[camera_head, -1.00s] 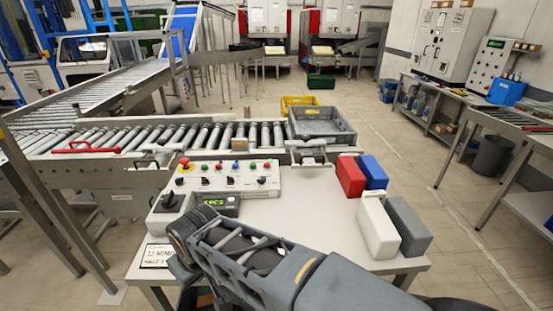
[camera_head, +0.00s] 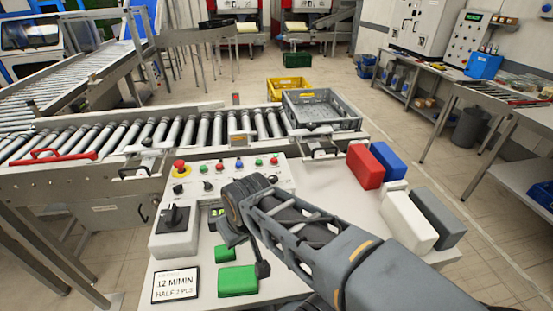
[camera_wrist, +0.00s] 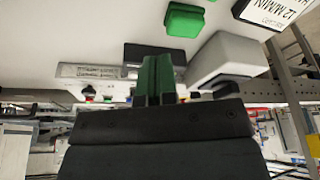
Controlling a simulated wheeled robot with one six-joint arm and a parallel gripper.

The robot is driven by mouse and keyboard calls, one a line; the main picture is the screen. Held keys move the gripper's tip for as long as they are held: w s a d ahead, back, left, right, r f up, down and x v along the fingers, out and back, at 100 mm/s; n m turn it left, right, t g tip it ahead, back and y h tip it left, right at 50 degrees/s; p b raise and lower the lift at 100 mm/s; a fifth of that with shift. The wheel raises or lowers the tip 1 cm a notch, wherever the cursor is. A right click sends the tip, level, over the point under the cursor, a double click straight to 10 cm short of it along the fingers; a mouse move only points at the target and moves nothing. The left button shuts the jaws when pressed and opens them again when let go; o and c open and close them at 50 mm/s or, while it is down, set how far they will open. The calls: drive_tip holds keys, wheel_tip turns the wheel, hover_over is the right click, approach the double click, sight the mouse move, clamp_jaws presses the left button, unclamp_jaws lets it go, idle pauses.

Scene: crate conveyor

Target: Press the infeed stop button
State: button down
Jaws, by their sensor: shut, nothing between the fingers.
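The slanted control panel (camera_head: 230,176) stands on the white table, behind my wrist in the head view. It carries a red mushroom button on a yellow base (camera_head: 179,168) at its left end, a row of small coloured buttons (camera_head: 220,167) and black knobs. Its labels are too small to read, so I cannot tell which is the infeed stop. My gripper (camera_wrist: 157,66) is shut and empty in the wrist view. It shows above the table, apart from the small buttons (camera_wrist: 90,98) seen beyond it.
A grey box with a black rotary knob (camera_head: 173,225) is left of my wrist. A green block (camera_head: 237,281) and a sign (camera_head: 175,286) lie in front. Red (camera_head: 365,166), blue, white and grey blocks stand right. The roller conveyor (camera_head: 150,131) with a grey crate (camera_head: 320,109) runs behind.

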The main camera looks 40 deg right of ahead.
drive_tip(key=w+d+r+m+y+p, duration=0.1)
drive_tip(key=w+d+r+m, duration=0.2)
drive_tip(key=w, duration=0.5)
wheel_tip(320, 180, up, 4)
drive_tip(key=m+t+p, duration=0.2)
drive_tip(key=m+t, duration=0.2)
drive_tip(key=t, duration=0.1)
hover_over(276, 159)
drive_tip(key=shift+w+f+y, duration=0.1)
drive_tip(key=shift+f+y, duration=0.05)
drive_tip(key=shift+y, duration=0.15)
drive_tip(key=shift+f, duration=0.1)
wheel_tip(276, 159, down, 8)
drive_tip(key=b, duration=0.5)
drive_tip(key=shift+r, duration=0.25)
drive_tip(key=shift+f+b, duration=0.6)
drive_tip(key=shift+b, duration=0.2)
